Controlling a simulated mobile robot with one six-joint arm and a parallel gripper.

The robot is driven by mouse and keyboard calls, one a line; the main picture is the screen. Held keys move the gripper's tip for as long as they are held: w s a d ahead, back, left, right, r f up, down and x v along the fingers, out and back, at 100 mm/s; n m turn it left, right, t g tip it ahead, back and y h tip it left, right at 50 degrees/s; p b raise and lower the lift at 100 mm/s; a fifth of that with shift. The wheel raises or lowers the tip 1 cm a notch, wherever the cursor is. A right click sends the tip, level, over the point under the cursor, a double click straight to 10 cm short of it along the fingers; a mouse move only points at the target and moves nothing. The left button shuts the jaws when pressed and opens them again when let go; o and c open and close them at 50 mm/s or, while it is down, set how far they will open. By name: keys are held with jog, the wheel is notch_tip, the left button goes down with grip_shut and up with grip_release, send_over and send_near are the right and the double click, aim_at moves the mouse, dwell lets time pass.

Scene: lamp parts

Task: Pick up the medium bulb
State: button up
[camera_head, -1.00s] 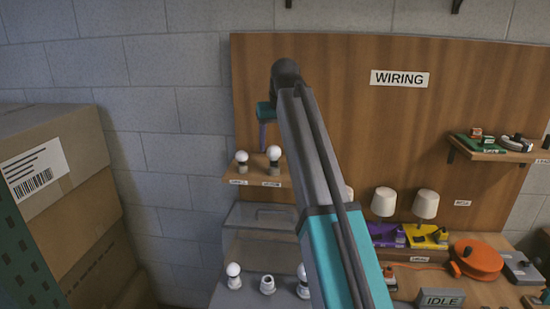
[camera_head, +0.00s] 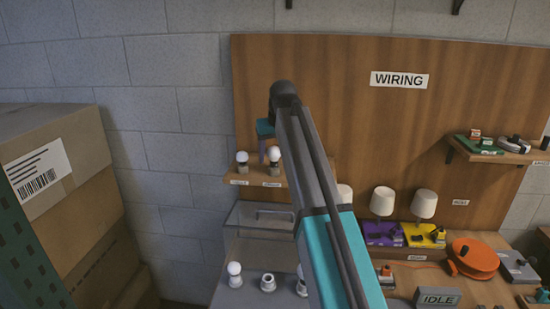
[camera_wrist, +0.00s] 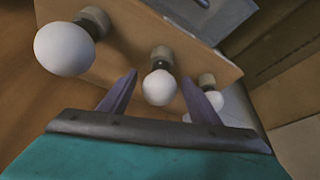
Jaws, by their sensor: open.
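The medium bulb (camera_wrist: 159,87) is the middle white bulb in the wrist view, in a grey holder on a wooden shelf. In the head view it (camera_head: 274,155) is at the right of two visible bulbs. My gripper (camera_wrist: 160,76) is open, its two purple fingers on either side of the medium bulb in the picture. I cannot tell whether they touch it. In the head view my gripper (camera_head: 262,152) hangs just left of the bulb. A larger bulb (camera_wrist: 65,48) is at the left in the wrist view. A smaller bulb (camera_wrist: 214,101) is partly behind the right finger.
The shelf (camera_head: 256,183) is fixed to a wooden board. My arm hides the shelf's right part. Two lamps (camera_head: 424,204) stand farther right; cardboard boxes (camera_head: 60,190) are at left.

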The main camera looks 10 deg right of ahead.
dwell(0.3)
jog(key=c, duration=0.9)
jog(key=shift+c, duration=0.4)
jog(key=shift+r, duration=0.15)
jog(key=shift+r+p, duration=1.2)
jog(key=shift+r, duration=0.55)
jog(key=s+d+p, duration=0.1)
jog(key=s+p, duration=0.1)
jog(key=s, duration=0.6)
jog(key=s+d+r+p, duration=0.1)
jog(key=s+d+p, duration=0.1)
jog(key=s, duration=0.5)
jog(key=shift+s+r+p, duration=0.15)
jog(key=shift+s+p, duration=0.2)
jog(key=shift+p, duration=0.2)
jog(key=shift+d, duration=0.1)
